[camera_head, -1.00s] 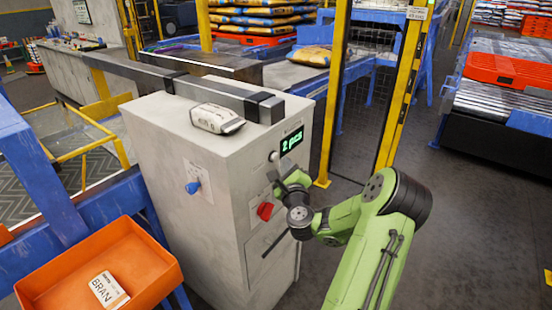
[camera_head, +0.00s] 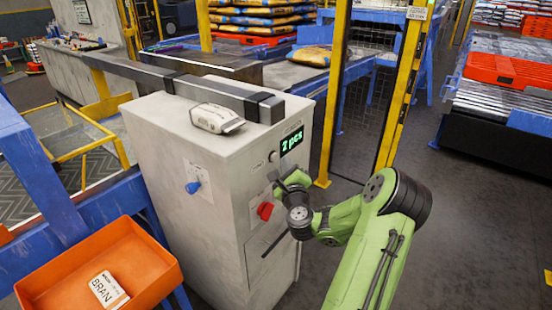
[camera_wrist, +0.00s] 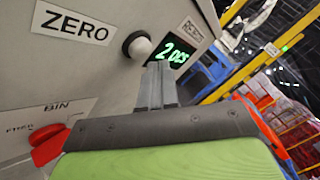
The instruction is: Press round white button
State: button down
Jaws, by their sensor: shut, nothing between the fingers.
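The round white button (camera_head: 273,156) is on the upper front of the grey cabinet (camera_head: 225,235), just left of the green "2 pcs" display (camera_head: 291,140). In the wrist view the white button (camera_wrist: 138,46) stands out beside a "ZERO" label (camera_wrist: 70,23). My gripper (camera_head: 278,183) is shut and empty in front of the cabinet face, a little below the button in the head view. In the wrist view its closed fingertips (camera_wrist: 160,70) are just right of and below the button. They appear apart from it, and it shows no clear contact.
A red knob (camera_head: 265,210) is below the button, close to my gripper, and a blue knob (camera_head: 193,187) is on the left face. An orange bin (camera_head: 150,262) holds a BRAN sack (camera_head: 108,290). A yellow-framed fence stands behind.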

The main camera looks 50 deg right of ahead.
jog(key=shift+w+p, duration=0.3)
jog(key=shift+w, duration=0.15)
jog(key=shift+w+a+p, duration=0.1)
jog(key=shift+w+p, duration=0.25)
jog(key=shift+w, duration=0.15)
dwell(0.6)
jog(key=shift+s+b, duration=0.6)
jog(key=shift+s, duration=0.35)
jog(key=shift+s+d+b, duration=0.15)
jog(key=shift+s+b, duration=0.6)
jog(key=shift+s, duration=0.5)
jog(key=shift+s+d+b, duration=0.15)
jog(key=shift+s+b, duration=0.55)
jog(key=shift+s, duration=0.55)
